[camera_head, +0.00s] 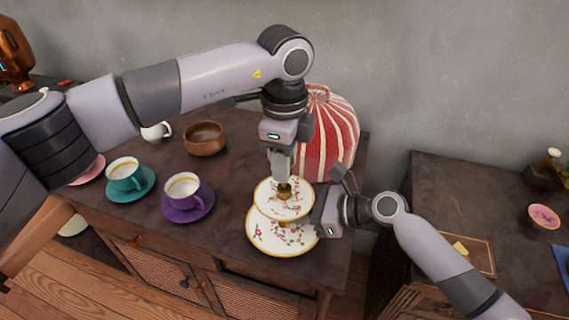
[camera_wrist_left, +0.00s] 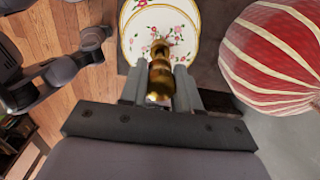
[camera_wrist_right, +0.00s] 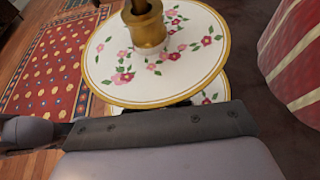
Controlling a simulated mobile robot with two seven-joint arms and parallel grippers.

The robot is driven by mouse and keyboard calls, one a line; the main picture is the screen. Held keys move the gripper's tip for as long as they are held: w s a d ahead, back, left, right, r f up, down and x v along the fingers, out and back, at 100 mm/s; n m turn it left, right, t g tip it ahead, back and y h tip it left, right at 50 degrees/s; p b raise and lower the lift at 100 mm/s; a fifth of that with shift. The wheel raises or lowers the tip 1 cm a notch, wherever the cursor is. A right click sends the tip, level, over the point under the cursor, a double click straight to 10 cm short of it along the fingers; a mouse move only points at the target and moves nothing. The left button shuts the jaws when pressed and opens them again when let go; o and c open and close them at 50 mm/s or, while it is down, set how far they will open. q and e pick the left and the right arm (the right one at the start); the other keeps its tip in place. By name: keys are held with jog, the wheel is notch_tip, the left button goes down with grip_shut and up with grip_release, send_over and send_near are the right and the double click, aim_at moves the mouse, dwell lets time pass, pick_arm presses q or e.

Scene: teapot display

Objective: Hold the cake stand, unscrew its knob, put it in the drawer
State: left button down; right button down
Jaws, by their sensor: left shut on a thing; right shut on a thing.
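The cake stand has two white flowered plates with gold rims. Its upper plate (camera_head: 270,200) and larger lower plate (camera_head: 262,238) stand near the cabinet's front right corner. Its brass knob (camera_wrist_left: 160,75) is upright at the top centre. My left gripper (camera_head: 284,182) points down from above and is shut on the knob. My right gripper (camera_head: 312,218) comes in from the right and is shut on the cake stand between the plates. Its fingertips are hidden under the upper plate (camera_wrist_right: 110,75) in the right wrist view. Drawer fronts (camera_head: 133,242) show along the cabinet's front.
A red-and-white striped cover (camera_head: 335,135) stands close behind the cake stand. A purple cup (camera_head: 183,187), a teal cup (camera_head: 124,175) and a wooden bowl (camera_head: 204,140) are to the left. A second dark table (camera_head: 450,185) stands to the right across a gap.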

pick_arm(q)
notch_tip(320, 180, up, 3)
jog(key=shift+f, duration=0.1)
pick_arm(e)
jog(key=c, duration=1)
grip_release()
jog(key=shift+d, duration=0.1)
jog(key=v, duration=1.2)
